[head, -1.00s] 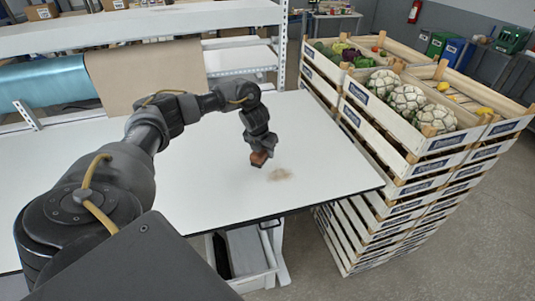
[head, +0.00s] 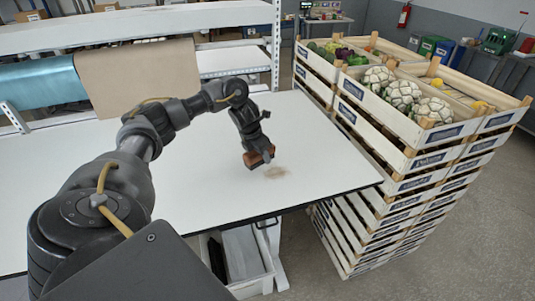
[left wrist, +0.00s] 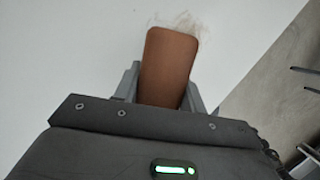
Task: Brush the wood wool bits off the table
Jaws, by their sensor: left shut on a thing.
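My left gripper (head: 258,157) is shut on a brown brush (head: 253,160) above the white table (head: 215,185), close to its right end. In the left wrist view the brush (left wrist: 168,55) shows as a brown rounded block between the two grey fingers. The wood wool bits (head: 276,173) are a small pale tan patch on the table, just right of the brush. In the left wrist view the bits (left wrist: 203,40) show as thin strands beyond the brush's far end, partly hidden by it. I cannot tell whether the bristles touch the table. My right gripper is not in view.
Stacked wooden crates (head: 400,160) with vegetables stand close to the table's right edge. A shelf rack (head: 150,22) with paper rolls (head: 140,78) runs along the back. A white bin (head: 240,255) is under the table's front edge. The table left of the brush is clear.

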